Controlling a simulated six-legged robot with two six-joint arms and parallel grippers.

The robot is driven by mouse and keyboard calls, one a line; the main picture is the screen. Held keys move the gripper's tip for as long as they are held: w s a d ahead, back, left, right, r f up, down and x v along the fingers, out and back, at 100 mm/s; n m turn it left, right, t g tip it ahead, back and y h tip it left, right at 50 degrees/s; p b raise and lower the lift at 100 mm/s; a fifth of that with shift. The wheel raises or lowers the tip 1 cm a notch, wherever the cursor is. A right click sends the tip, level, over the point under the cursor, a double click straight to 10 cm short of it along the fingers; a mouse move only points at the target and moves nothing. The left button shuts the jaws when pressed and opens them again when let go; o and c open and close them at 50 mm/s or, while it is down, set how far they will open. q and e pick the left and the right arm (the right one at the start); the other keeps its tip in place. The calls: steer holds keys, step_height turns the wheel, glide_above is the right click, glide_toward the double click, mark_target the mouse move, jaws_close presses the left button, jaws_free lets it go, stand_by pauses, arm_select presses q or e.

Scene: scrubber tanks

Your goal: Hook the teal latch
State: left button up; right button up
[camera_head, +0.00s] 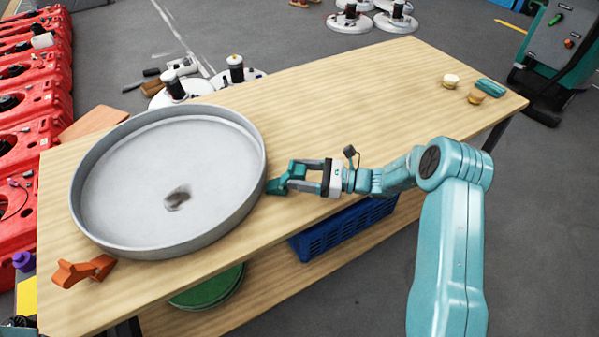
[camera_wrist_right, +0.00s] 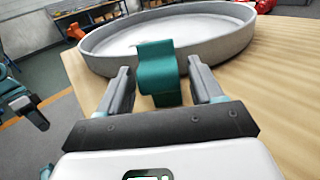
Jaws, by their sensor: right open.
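A large round grey pan (camera_head: 259,178) with a raised rim lies on the wooden table. The teal latch (camera_head: 279,184) stands at the pan's right side, close to the rim. In the right wrist view the teal latch (camera_wrist_right: 160,72) is between the two fingers, in front of the pan wall (camera_wrist_right: 215,45). My right gripper (camera_head: 291,176) is open around the latch, with a visible gap on each side in the wrist view. Whether the latch touches the rim cannot be told. An orange latch (camera_head: 84,271) is at the pan's lower left.
A blue crate (camera_head: 340,228) is below the table top. Red units (camera_head: 30,100) stand at left.

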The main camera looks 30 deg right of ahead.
steer(key=shift+w+a, duration=0.15)
jaws_close()
